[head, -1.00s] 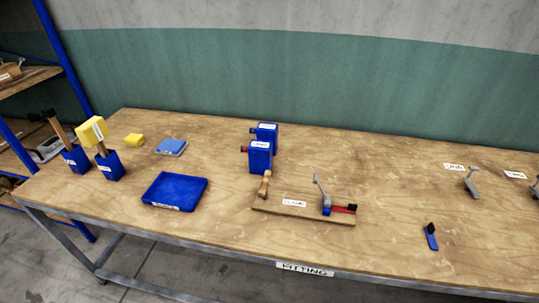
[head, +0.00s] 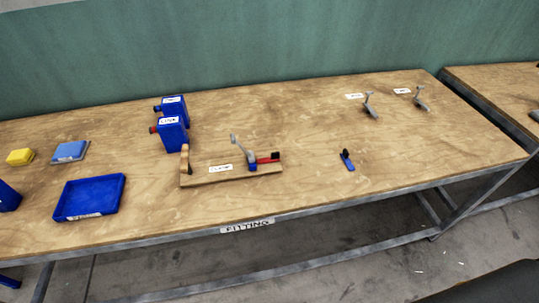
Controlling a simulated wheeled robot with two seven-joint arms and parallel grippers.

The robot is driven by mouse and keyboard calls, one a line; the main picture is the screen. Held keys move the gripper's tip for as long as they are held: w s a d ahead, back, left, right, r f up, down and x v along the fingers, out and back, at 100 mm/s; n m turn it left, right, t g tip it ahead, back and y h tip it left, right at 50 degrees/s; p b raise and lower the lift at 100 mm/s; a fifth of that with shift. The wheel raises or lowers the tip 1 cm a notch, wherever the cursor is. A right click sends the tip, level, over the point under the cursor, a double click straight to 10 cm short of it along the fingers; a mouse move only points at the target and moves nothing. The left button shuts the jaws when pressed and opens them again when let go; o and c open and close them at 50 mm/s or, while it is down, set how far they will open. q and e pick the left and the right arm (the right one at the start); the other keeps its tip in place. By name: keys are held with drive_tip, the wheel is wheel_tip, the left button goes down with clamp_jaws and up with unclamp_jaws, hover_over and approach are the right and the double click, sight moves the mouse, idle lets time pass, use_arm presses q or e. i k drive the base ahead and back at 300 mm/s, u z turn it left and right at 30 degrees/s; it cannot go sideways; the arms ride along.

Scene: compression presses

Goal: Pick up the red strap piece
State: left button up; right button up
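A small blue piece with a black end (head: 347,161) lies alone on the table to the right. Neither of my grippers is in view.
The wooden table (head: 300,120) has an empty blue tray (head: 88,198), a light blue block (head: 70,151) and a yellow block (head: 20,157) at the left. Two grey levers (head: 370,108) (head: 420,100) stand at the back right. A second table (head: 500,85) is beyond.

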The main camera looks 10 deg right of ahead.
sight(275, 157)
drive_tip(key=u, duration=3.05)
drive_tip(key=k, duration=2)
drive_tip(key=z, duration=2.3)
